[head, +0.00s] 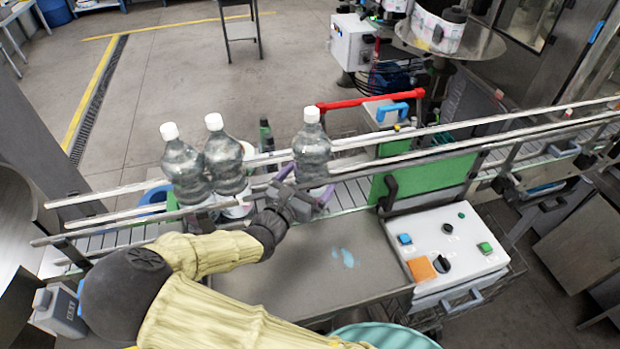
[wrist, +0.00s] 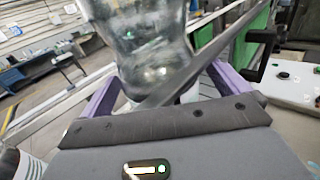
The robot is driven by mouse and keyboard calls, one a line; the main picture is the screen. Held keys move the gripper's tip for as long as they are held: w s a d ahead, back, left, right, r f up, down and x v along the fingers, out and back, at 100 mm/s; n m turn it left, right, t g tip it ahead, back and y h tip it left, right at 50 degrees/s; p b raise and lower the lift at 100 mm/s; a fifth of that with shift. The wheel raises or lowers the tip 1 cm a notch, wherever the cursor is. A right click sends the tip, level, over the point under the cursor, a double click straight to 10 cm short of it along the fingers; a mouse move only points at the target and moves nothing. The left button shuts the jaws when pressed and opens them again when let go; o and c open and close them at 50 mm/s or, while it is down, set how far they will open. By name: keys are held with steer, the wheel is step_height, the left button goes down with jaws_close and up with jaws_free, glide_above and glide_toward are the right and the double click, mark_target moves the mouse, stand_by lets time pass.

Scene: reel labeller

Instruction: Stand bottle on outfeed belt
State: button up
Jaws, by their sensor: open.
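A clear bottle with a white cap (head: 311,150) stands upright at the outfeed belt (head: 350,192), apart from the other bottles. My gripper (head: 304,192) is low at this bottle, its purple fingers open on either side of it. In the wrist view the bottle (wrist: 145,40) rises between the spread fingers of my gripper (wrist: 165,85). A grey guide rail crosses in front of its lower part there. The rail and fingers partly hide its base, so I cannot tell whether a finger touches it.
Metal guide rails (head: 450,130) run along the belt. A steel table (head: 325,265) and a white control box (head: 455,245) lie in front.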

steer(key=b+v, duration=0.4)
steer(key=v, duration=0.7)
steer(key=shift+s, duration=0.25)
steer(key=shift+a, duration=0.15)
stand_by(0.3)
stand_by(0.6)
